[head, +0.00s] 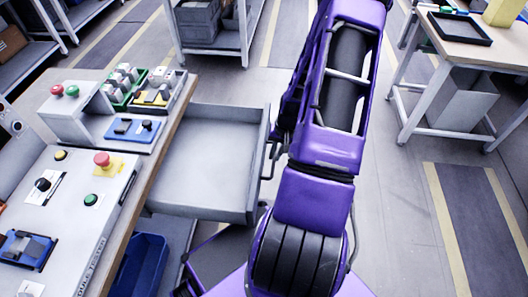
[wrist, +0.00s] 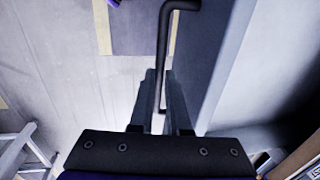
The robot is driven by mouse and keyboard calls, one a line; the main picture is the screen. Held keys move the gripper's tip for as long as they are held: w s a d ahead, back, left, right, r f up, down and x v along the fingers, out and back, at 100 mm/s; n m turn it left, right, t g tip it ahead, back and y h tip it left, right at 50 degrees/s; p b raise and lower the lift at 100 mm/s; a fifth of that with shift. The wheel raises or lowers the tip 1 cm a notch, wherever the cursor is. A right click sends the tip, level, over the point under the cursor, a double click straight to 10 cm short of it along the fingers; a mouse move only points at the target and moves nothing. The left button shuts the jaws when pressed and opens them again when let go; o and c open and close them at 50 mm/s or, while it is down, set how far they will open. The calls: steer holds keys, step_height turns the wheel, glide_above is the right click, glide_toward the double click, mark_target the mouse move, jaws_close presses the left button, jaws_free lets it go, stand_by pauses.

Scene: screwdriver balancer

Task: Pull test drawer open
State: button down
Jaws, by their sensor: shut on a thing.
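The grey test drawer (head: 208,160) is pulled well out from under the bench in the head view, and its inside looks empty. Its dark bar handle (head: 271,162) is on the front panel, partly behind my purple arm. In the wrist view the handle (wrist: 165,40) runs between the two fingers of my gripper (wrist: 161,78), which is shut on it. The drawer front (wrist: 215,50) stands just right of the fingers there. My gripper is mostly hidden by my arm in the head view.
The bench (head: 110,165) on the left carries a tester panel with buttons and small part trays. A blue bin (head: 140,262) is below it. A side table (head: 475,45) stands at the right. Floor right of my arm is clear.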

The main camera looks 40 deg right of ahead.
steer(key=shift+s+d, duration=0.1)
stand_by(0.3)
steer(key=c, duration=1.2)
jaws_free()
steer(key=shift+o, duration=0.2)
step_height(320, 180, up, 17)
steer(key=s+d+p, duration=0.1)
steer(key=s+d, duration=0.1)
steer(key=shift+s+d+p, duration=0.15)
steer(key=shift+p, duration=0.25)
